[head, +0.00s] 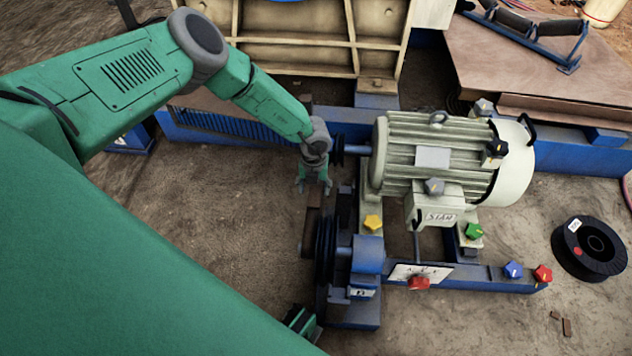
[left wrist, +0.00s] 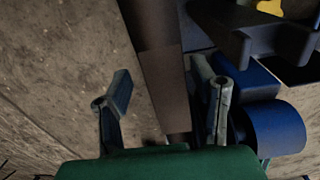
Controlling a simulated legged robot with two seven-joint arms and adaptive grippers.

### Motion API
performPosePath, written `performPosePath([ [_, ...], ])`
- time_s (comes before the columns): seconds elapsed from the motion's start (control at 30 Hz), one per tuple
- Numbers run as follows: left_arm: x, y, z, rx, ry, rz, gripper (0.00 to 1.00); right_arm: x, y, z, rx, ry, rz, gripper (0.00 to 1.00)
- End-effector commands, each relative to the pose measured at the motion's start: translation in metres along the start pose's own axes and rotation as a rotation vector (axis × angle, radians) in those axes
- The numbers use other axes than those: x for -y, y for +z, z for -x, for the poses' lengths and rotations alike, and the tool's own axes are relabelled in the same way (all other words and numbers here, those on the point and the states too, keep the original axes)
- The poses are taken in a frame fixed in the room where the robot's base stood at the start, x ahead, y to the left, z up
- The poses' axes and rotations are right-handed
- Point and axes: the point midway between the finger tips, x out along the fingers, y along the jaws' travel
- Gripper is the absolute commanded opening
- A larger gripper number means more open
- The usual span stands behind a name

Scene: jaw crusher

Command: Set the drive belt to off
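The drive belt appears as a brown strip (head: 312,225) beside the dark pulley wheel (head: 324,255), left of the motor (head: 430,150). My left gripper (head: 314,188) points down over the strip. In the left wrist view, its fingers (left wrist: 168,100) are spread apart, with the brown strip (left wrist: 162,75) running between them. I cannot tell whether either finger touches it. The gripper hides part of the strip in the head view. A small green and dark part (head: 302,322) shows at the bottom; I cannot tell whether it is my right gripper.
A blue frame bar (head: 460,278) with red and blue knobs lies right of the pulley. A black spool (head: 588,248) is at the far right. Bare ground (head: 220,210) lies left of the belt.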

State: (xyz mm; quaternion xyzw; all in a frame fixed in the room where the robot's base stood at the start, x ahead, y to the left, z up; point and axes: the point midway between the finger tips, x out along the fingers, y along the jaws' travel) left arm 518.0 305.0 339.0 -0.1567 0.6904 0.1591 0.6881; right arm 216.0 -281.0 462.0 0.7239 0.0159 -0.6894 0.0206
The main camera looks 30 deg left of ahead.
Motion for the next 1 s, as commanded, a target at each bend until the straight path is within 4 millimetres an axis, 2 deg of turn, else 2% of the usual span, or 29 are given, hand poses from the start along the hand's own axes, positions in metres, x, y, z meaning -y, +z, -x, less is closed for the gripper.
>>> performPosePath([
  [0.27,0.002,0.001,0.010,0.001,-0.004,-0.001,0.52,0.000,0.002,0.001,-0.003,0.000,0.000,0.00],
  [0.7,0.000,0.002,0.095,0.001,-0.004,0.000,0.52,0.000,0.001,0.001,-0.003,0.000,0.000,0.00],
  [0.8,0.000,0.002,0.108,0.000,-0.003,0.000,0.52,0.000,0.001,0.001,-0.003,0.000,0.000,0.00],
  [1.0,-0.001,0.001,0.119,-0.001,-0.002,0.000,0.52,0.000,0.001,0.001,-0.003,0.000,0.000,0.00],
])
